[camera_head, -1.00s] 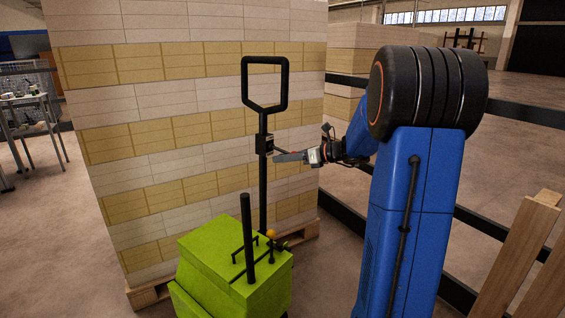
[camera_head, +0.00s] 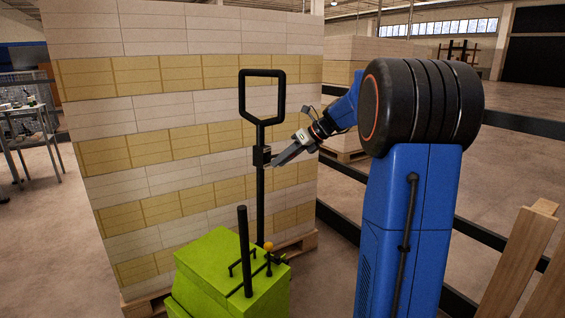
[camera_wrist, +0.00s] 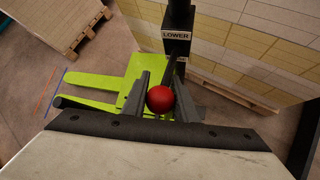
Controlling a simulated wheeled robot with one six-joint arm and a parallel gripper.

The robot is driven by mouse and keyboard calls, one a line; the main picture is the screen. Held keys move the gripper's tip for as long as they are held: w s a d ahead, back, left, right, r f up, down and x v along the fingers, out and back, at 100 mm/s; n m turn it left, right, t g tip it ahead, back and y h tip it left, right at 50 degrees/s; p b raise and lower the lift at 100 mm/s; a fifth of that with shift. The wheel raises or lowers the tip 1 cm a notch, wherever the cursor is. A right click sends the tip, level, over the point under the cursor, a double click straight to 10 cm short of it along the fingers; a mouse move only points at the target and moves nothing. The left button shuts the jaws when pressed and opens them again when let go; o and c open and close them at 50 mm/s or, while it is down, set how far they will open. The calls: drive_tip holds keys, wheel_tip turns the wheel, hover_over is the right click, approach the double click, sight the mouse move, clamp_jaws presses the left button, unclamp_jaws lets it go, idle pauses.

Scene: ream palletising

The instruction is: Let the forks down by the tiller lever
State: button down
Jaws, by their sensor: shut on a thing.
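The tiller (camera_head: 261,190) is a black post with a loop handle (camera_head: 262,72) on top, rising behind a green truck body (camera_head: 225,265). A small black box on the post (camera_head: 262,156) carries the label LOWER, readable in the wrist view (camera_wrist: 176,41). A lever with a red ball knob (camera_wrist: 160,99) comes from this box toward my gripper. My gripper (camera_head: 279,161) is tilted down beside the box. In the wrist view my gripper (camera_wrist: 162,88) has a finger on either side of the lever and is shut on it. In the head view the knob is hidden.
A tall pallet load of white and tan reams (camera_head: 190,100) stands right behind the tiller. A black rail (camera_head: 340,222) and wooden boards (camera_head: 515,262) are on the right.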

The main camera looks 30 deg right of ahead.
drive_tip(key=c, duration=1.4)
unclamp_jaws()
drive_tip(key=shift+c, duration=0.2)
drive_tip(key=v, duration=1.7)
drive_tip(key=shift+d+r, duration=0.15)
